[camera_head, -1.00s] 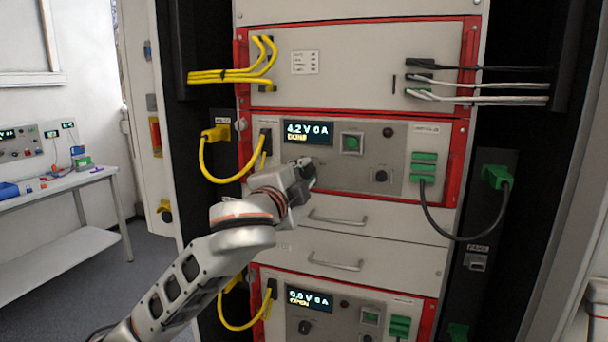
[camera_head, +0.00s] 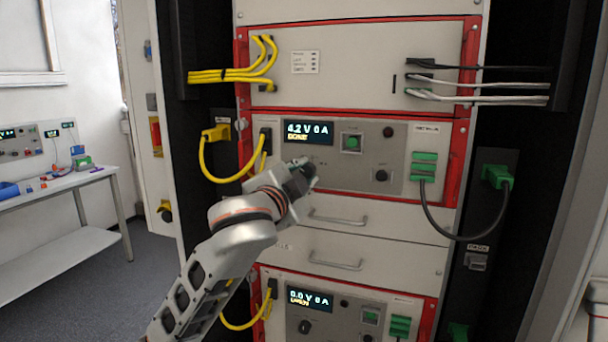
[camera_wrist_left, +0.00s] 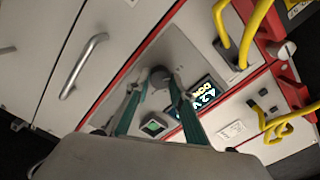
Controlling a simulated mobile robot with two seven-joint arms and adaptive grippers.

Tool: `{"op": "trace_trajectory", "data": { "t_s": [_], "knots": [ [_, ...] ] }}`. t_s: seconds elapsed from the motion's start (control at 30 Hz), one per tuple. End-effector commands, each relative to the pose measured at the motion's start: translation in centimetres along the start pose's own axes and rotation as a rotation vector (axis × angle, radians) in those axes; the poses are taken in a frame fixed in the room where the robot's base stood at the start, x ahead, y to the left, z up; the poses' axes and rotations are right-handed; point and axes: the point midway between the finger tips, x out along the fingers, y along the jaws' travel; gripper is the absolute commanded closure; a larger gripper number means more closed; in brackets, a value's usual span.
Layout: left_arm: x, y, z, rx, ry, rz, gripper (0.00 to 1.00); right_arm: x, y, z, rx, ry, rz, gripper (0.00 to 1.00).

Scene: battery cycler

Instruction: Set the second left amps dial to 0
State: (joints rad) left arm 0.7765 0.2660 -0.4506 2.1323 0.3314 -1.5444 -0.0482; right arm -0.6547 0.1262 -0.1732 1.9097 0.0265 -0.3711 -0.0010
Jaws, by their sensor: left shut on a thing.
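The upper cycler unit's panel (camera_head: 355,155) has a display (camera_head: 308,132) that reads 4.2 V 0 A. My left gripper (camera_head: 305,170) is at the panel just below this display and covers the dial there in the head view. In the left wrist view, my left gripper (camera_wrist_left: 165,80) has its two green-edged fingers closed in on the small dark dial (camera_wrist_left: 159,77), shut on it. The dial's marking cannot be made out. The display also shows in the left wrist view (camera_wrist_left: 198,108). My right gripper is in neither view.
A lit green button (camera_head: 351,143) and another dark knob (camera_head: 381,175) are to the right of my gripper. A yellow cable (camera_head: 222,178) loops at the left. A drawer handle (camera_head: 338,219) is below. A lower unit's display (camera_head: 309,298) reads 0.0 V 0 A.

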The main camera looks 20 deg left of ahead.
Motion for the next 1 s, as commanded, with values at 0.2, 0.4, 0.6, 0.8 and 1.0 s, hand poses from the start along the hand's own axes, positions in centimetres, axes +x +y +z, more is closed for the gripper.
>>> {"op": "trace_trajectory", "data": {
  "t_s": [0.2,0.4,0.6,0.8,1.0],
  "knots": [
    [0.0,0.1,0.0,-0.001,0.001,0.002,0.61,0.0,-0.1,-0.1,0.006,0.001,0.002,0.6],
    [0.0,0.0,0.0,0.0,0.001,0.001,0.61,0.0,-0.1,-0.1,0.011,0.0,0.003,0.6],
    [-1.1,0.0,-0.1,-0.001,0.003,0.0,0.61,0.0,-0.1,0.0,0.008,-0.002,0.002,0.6],
    [-4.8,0.1,-0.1,-0.003,0.005,0.002,0.61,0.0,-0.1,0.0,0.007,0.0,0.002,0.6],
    [-8.8,0.1,-0.1,-0.003,0.004,0.001,0.61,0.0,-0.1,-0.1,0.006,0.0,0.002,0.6]
  ]
}}
